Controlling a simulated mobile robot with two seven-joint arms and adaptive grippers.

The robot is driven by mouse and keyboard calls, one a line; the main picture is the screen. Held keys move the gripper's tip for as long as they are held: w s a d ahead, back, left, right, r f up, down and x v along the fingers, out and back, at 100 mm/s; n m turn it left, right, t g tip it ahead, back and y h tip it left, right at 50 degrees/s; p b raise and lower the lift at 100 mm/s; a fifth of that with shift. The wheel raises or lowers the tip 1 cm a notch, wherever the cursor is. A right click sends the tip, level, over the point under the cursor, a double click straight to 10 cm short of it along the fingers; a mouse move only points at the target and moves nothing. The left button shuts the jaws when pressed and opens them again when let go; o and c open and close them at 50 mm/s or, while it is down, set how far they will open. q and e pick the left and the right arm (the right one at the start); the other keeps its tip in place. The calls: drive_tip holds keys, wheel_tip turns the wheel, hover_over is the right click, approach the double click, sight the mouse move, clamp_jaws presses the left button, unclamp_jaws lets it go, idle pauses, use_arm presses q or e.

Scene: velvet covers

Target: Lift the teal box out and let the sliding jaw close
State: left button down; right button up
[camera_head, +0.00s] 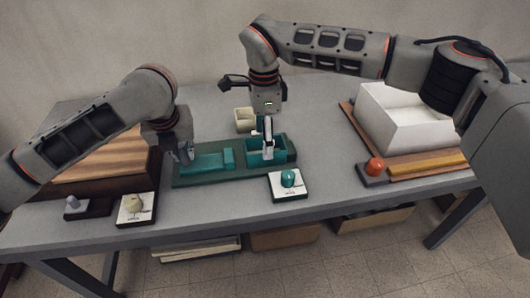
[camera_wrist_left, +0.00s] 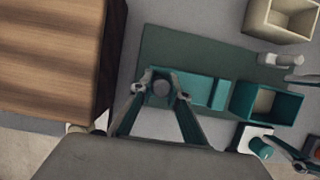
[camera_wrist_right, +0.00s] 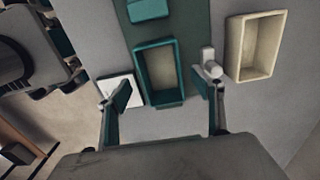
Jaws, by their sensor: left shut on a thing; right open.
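The open teal box (camera_head: 282,156) sits at the right end of a dark green board (camera_head: 185,181); the right wrist view shows it hollow (camera_wrist_right: 142,75). The teal sliding jaw (camera_head: 207,163) is on the board, left of the box; the left wrist view also shows it (camera_wrist_left: 196,89). My left gripper (camera_wrist_left: 161,92) is shut on the jaw's left end, around a part with a round grey top. My right gripper (camera_wrist_right: 162,92) is open and empty, pointing down at the box with its fingers apart on either side of it; I cannot tell if they touch it.
A cream open box (camera_head: 243,126) stands behind the board. A teal button on a white plate (camera_head: 289,196) lies in front. A white bin (camera_head: 405,125) and a red knob (camera_head: 375,164) stand right. A wooden-topped box (camera_head: 105,160) stands left.

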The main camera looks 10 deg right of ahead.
sight(253, 146)
wheel_tip(253, 146, down, 5)
drive_tip(key=shift+w+d, duration=0.1)
idle(0.3)
drive_tip(key=c, duration=1.2)
